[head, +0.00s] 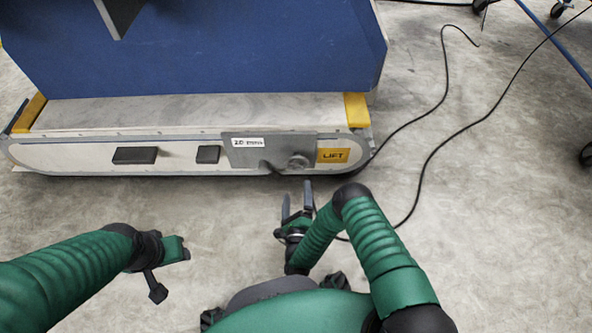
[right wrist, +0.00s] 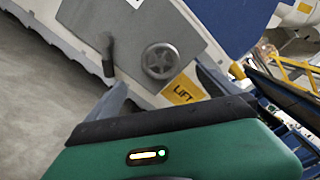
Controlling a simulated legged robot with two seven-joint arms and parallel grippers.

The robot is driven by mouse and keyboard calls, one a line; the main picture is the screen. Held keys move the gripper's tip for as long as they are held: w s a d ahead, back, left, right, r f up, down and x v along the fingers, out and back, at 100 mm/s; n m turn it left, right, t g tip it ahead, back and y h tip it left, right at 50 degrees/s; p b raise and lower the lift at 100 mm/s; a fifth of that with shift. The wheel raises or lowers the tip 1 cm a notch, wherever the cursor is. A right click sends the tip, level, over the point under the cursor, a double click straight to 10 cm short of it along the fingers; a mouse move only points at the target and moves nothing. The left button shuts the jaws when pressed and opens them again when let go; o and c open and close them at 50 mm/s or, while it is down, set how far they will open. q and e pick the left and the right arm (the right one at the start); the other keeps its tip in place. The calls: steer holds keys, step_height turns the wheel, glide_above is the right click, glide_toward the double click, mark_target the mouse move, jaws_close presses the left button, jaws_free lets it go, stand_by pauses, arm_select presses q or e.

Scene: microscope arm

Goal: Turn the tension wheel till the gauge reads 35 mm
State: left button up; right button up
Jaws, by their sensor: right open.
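The tension wheel (head: 298,161) is a small grey handwheel on a grey plate (head: 240,152) on the front of a low machine base. It also shows face-on in the right wrist view (right wrist: 160,61). A white gauge label (head: 249,142) sits above and left of it; its figure is too small to read surely, perhaps 20-something mm. My right gripper (head: 297,190) is open and empty, just in front of and below the wheel, not touching it. In the right wrist view its fingers (right wrist: 163,85) point toward the wheel, one on each side below it. My left gripper (head: 174,249) is far left, its jaws unclear.
A dark lever (right wrist: 109,56) stands left of the wheel on the plate. A yellow LIFT label (head: 333,155) is right of the wheel. Two dark blocks (head: 135,155) sit on the base's left. Black cables (head: 430,160) lie on the floor at right. The floor in front is clear.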

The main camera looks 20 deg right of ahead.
steer(key=b+x, duration=0.7)
steer(key=x, duration=0.6)
steer(key=shift+w+f, duration=0.15)
steer(key=c, duration=1.3)
